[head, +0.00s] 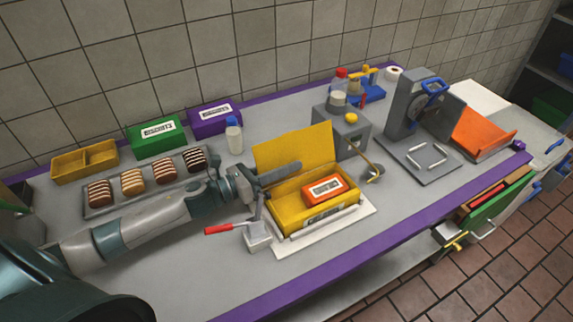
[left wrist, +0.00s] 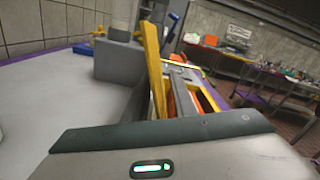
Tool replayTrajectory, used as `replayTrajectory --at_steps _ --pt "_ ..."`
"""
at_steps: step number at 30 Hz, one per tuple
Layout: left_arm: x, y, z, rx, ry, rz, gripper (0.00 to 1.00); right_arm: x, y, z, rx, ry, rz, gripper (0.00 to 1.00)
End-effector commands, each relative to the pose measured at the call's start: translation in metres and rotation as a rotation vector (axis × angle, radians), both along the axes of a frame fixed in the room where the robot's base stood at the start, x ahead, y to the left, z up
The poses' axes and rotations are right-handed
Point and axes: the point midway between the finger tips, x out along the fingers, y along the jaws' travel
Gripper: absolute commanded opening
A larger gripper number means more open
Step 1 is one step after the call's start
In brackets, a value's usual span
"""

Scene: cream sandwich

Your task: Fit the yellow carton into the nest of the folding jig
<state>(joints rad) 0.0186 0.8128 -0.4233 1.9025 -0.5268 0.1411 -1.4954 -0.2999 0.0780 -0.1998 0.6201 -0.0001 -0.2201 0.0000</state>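The yellow carton (head: 345,218) stands on a pale flat base (head: 322,237) at the front middle of the bench. Its lid (head: 305,146) is raised at the back, and an orange box with a white label (head: 325,190) lies inside. The base, with a rail along its front and a red-handled lever (head: 222,229) at its left, looks like the folding jig. How the carton seats in the nest is hard to tell. My left gripper (head: 282,172) is at the carton's left, in front of the lid. In the left wrist view the lid (left wrist: 154,70) rises close by. Its finger gap is unclear. My right gripper is out of view.
Left of the carton are a tray of cream sandwiches (head: 105,208), a yellow divided box (head: 85,162), a green box (head: 157,136), a purple box (head: 215,115) and a bottle (head: 234,136). A grey dispenser (head: 346,133) stands behind; a blue-handled press (head: 425,103) is farther right.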

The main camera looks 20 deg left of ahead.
Motion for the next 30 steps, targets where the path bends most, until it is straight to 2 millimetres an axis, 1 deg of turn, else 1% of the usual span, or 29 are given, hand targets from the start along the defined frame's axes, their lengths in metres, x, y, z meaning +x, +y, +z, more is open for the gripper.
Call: replayTrajectory --at_steps 9,14,20,30 --pt "0.0 0.001 -0.001 0.001 0.001 0.001 0.24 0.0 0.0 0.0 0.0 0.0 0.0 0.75" --pt "-0.004 0.004 -0.001 0.001 0.0 0.001 0.24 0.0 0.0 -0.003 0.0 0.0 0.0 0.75" --pt "-0.018 0.014 -0.004 0.002 0.002 0.001 0.24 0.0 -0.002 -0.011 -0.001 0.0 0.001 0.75" --pt "-0.053 0.041 -0.004 0.002 0.002 0.001 0.24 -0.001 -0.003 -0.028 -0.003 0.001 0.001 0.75"
